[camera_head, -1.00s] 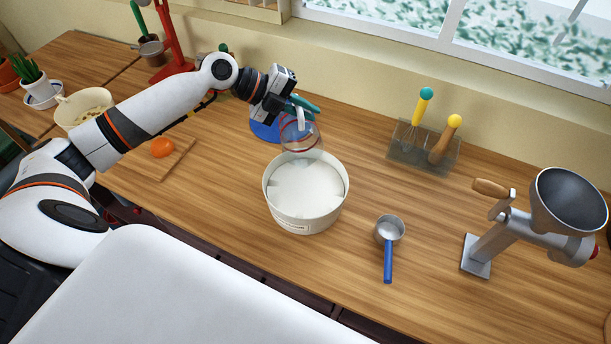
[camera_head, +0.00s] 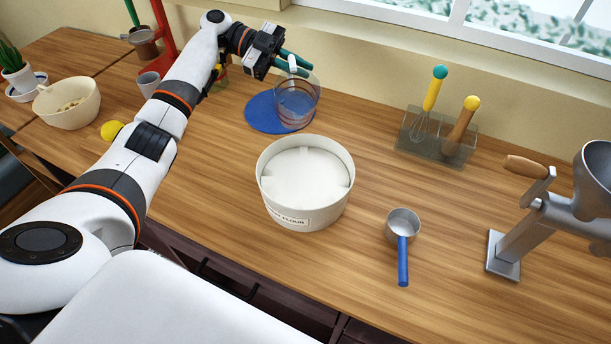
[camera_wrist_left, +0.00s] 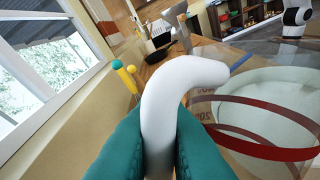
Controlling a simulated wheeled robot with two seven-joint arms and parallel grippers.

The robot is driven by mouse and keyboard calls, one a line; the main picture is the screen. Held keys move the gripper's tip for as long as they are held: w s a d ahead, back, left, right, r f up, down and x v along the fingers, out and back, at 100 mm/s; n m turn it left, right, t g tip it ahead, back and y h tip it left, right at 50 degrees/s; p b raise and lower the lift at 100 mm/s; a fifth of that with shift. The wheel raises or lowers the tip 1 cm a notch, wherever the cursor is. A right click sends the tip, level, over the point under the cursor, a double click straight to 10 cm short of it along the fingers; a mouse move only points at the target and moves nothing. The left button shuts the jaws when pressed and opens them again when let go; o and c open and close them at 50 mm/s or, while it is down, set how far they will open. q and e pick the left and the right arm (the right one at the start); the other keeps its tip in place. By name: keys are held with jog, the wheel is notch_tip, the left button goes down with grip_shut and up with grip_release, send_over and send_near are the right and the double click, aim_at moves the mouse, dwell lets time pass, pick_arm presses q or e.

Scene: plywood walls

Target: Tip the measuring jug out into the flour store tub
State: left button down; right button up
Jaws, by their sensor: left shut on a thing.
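The clear measuring jug (camera_head: 299,100) with red markings is at the back, over the blue round mat. It looks close to upright; I cannot tell whether its base touches the mat. My left gripper (camera_head: 291,64) is shut on its white handle, which in the left wrist view (camera_wrist_left: 172,95) sits between the teal fingers. No contents show clearly in the jug. The white flour store tub (camera_head: 328,208), open and labelled, stands in front of the jug with pale flour inside. In the left wrist view the tub shows behind the jug. My right gripper is not in view.
The blue mat (camera_head: 258,116) lies near the back wall. A metal scoop with a blue handle (camera_head: 403,255) lies right of the tub. A utensil holder (camera_head: 428,143) and a grain mill (camera_head: 525,235) stand farther right. A cream bowl (camera_head: 68,103) is at the left.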

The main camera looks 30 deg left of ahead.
pick_arm(q)
jog(key=w+a+f+n+h+b, duration=0.3)
jog(key=w+n+b, duration=0.1)
jog(key=b, duration=0.9)
jog(key=shift+f+g, duration=0.3)
jog(key=shift+g, duration=0.1)
jog(key=shift+s+n, duration=0.15)
jog(key=shift+n, duration=0.15)
dwell(0.3)
